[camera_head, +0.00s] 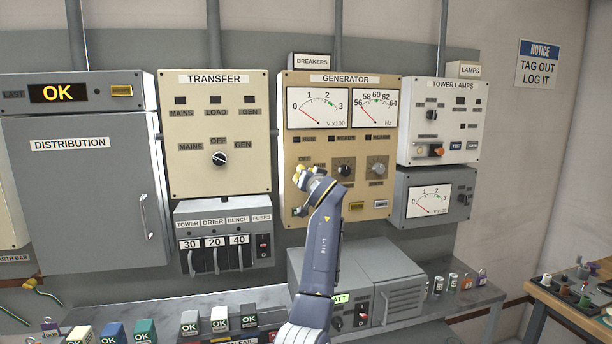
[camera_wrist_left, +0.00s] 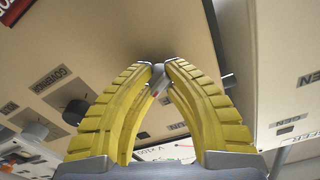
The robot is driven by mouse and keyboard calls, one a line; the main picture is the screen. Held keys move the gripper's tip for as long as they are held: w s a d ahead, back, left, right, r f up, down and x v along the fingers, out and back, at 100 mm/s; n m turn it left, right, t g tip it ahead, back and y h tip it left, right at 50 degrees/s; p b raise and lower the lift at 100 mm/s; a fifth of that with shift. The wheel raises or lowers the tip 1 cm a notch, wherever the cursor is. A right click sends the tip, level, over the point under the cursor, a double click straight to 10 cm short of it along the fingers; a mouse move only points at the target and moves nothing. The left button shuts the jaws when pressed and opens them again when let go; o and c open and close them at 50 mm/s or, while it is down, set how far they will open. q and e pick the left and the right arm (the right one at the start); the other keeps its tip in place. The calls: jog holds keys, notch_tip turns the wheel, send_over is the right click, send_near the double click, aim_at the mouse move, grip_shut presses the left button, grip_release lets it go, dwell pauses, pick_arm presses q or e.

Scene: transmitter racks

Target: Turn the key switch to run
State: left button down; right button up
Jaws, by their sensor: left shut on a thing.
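The generator panel (camera_head: 360,188) is beige, with two meters on top and knobs below. My left gripper (camera_head: 302,176) is at the panel's lower left, and its yellow fingers cover the key switch there. A label reading OFF shows just above the fingers. In the left wrist view, the yellow fingers (camera_wrist_left: 159,72) converge on a small grey metal piece (camera_wrist_left: 160,85), which looks like the key. The fingertips are close to the panel face. My right gripper is not in view.
A black knob (camera_head: 344,170) and a grey knob (camera_head: 376,168) sit right of my gripper. The transfer panel (camera_head: 184,115) is to the left. A grey battery cabinet (camera_head: 392,268) stands below, and the bench holds several small blocks and cans.

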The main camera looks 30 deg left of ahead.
pick_arm(q)
jog(key=shift+f, duration=0.3)
jog(key=c, duration=1.1)
grip_release()
jog(key=shift+r, duration=0.2)
jog(key=shift+c, duration=0.2)
jog(key=v, duration=1.2)
